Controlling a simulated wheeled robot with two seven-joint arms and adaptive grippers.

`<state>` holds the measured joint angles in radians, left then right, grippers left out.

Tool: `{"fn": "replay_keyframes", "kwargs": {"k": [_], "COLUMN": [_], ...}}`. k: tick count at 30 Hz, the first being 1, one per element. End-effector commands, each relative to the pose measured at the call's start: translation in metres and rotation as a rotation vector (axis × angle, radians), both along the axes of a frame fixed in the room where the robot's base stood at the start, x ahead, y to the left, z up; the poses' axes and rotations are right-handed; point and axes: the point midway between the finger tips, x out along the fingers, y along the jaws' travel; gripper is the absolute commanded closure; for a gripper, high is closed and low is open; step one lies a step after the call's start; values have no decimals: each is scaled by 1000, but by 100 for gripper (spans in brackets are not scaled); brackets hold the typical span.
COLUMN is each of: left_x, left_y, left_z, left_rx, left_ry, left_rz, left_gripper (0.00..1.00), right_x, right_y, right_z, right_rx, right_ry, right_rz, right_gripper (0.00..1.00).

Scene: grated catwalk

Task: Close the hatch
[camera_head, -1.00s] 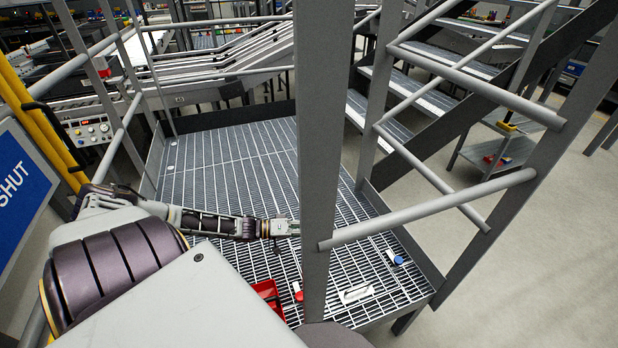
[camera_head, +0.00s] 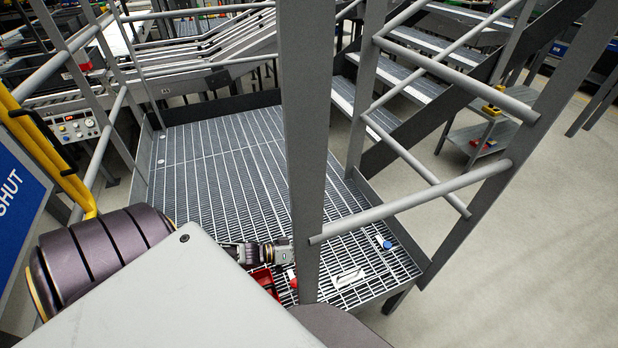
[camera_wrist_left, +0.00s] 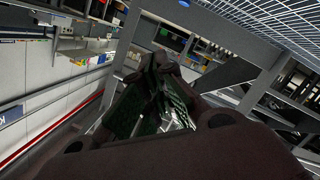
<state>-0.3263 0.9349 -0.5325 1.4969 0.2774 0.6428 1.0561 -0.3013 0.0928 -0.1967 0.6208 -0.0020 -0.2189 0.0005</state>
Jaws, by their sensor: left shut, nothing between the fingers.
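A yellow tubular frame (camera_head: 45,150) with a black handle (camera_head: 22,113) stands at the left edge of the head view; I cannot tell whether it is the hatch. A blue sign reading SHUT (camera_head: 20,195) is beside it, cut off by the frame edge. My left gripper (camera_head: 287,252) is over the grated floor (camera_head: 225,150), left of the grey post. It is shut and empty, apart from the yellow frame. In the left wrist view its dark fingers (camera_wrist_left: 160,75) are together. My right gripper is not in view.
A grey post (camera_head: 308,130) rises close before me, with a rail (camera_head: 410,203) running right. A red bin (camera_head: 265,280), a white item (camera_head: 348,277) and a blue-capped item (camera_head: 384,242) are on the grating. Stairs (camera_head: 400,75) stand behind. Much of the grating is clear.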

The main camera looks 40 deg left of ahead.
Motion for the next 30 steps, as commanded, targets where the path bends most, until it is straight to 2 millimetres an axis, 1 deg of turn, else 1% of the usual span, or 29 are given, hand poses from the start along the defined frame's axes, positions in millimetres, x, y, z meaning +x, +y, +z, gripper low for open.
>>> {"fn": "replay_keyframes", "kwargs": {"k": [1, 5, 11, 15, 21, 25, 30], "left_x": [-3, -9, -18, -21, -24, -26, -26], "left_y": [-6, -18, -34, -42, -48, -50, -51], "left_z": [-6, -22, -47, -61, -74, -78, -79], "left_rx": [19, 81, 171, 175, 175, 175, 175], "left_ry": [-10, -42, -87, -91, -91, -91, -91], "left_rz": [3, 2, 2, 2, 1, 1, 0], "left_gripper": [100, 100, 100, 100, 100, 100, 100], "right_x": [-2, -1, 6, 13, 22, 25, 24], "right_y": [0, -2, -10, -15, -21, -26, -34], "right_z": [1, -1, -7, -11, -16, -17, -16], "right_rx": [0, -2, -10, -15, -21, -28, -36], "right_ry": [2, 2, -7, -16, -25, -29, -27], "right_rz": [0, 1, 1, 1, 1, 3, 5], "right_gripper": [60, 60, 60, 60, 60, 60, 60]}}
